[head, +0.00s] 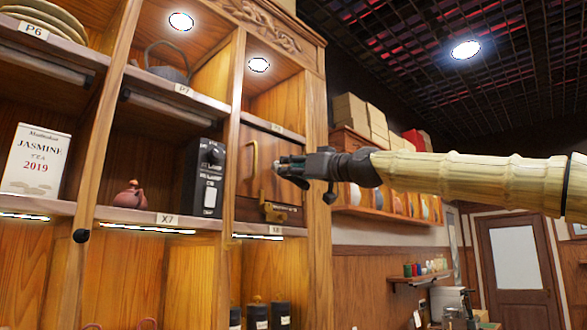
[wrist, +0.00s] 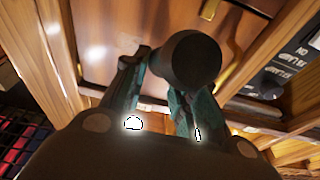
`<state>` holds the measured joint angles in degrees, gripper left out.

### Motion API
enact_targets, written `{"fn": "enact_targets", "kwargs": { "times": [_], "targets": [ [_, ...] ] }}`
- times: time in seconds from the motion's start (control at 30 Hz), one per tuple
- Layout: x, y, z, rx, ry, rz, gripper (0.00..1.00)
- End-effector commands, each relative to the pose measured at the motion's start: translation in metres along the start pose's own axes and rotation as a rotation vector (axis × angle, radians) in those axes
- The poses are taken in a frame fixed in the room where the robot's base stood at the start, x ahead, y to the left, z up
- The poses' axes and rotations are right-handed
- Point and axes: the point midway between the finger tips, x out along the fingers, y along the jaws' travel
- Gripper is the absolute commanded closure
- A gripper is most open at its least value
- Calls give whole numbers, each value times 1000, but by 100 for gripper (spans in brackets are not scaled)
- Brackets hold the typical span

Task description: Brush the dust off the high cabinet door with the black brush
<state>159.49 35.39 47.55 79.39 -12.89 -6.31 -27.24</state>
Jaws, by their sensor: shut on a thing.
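The cabinet door (head: 271,150) is a closed reddish-brown panel with a vertical brass handle (head: 254,165), high in the right bay of the wooden shelving. It also fills the upper middle of the wrist view (wrist: 125,25). My gripper (head: 284,170) is in front of the door, right of the handle. In the wrist view its fingers are shut on the black brush (wrist: 190,60), whose round dark end faces the camera. The brush's bristles are hidden, and I cannot tell whether they touch the door. I cannot make out dust clearly; a pale patch on the door may be glare.
A brass fitting (head: 279,212) sits at the door's lower edge. A wooden post (head: 317,160) borders the door on the right.

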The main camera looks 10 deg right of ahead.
Motion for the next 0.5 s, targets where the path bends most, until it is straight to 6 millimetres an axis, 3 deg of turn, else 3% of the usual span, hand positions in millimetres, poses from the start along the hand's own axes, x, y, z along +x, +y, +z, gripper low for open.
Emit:
{"fn": "enact_targets", "kwargs": {
  "times": [0.5],
  "targets": [
    [8, 0, 1, 0, 0, 0, 98]
  ]
}}
